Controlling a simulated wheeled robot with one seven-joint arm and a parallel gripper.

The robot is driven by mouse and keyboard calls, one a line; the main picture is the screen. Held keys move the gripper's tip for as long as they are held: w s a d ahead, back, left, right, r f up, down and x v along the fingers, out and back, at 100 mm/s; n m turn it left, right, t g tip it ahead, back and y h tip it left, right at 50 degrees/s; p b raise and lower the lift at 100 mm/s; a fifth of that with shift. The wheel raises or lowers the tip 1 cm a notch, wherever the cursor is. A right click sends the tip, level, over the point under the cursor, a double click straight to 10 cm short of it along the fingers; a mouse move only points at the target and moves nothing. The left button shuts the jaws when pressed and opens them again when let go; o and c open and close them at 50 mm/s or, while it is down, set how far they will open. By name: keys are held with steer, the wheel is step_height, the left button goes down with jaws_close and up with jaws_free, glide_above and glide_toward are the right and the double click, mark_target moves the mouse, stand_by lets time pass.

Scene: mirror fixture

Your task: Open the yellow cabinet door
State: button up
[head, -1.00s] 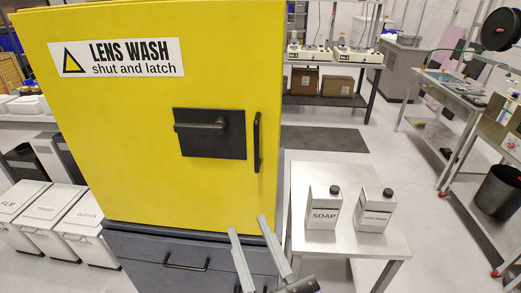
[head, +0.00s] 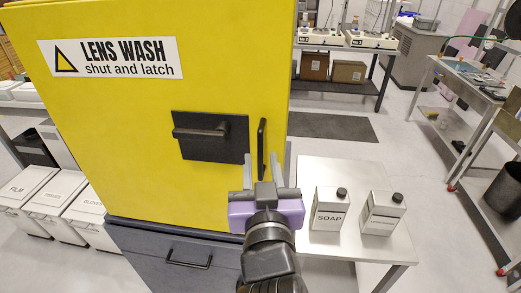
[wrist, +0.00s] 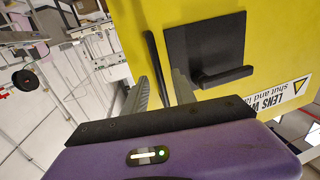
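The yellow cabinet door (head: 110,120) fills the left of the head view and looks closed. It bears a "LENS WASH shut and latch" label (head: 113,58). A black plate with a horizontal latch lever (head: 200,132) sits low on its right half. A thin vertical black handle (head: 262,140) is near the door's right edge. My gripper (head: 268,160) is open at the lower end of this handle. In the wrist view the handle (wrist: 156,62) lines up between the two separated fingers (wrist: 160,92). I cannot tell whether they touch it or reach around it.
A steel table (head: 335,245) stands right of the cabinet, close to my gripper, holding a soap bottle (head: 329,210) and a second bottle (head: 380,213). A dark drawer (head: 170,252) is below the door. White lidded bins (head: 52,197) stand at left. Floor beyond the table is open.

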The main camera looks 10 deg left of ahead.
steer(key=shift+w+a, duration=0.2)
steer(key=shift+w, duration=1.25)
steer(key=shift+c, duration=0.4)
jaws_close()
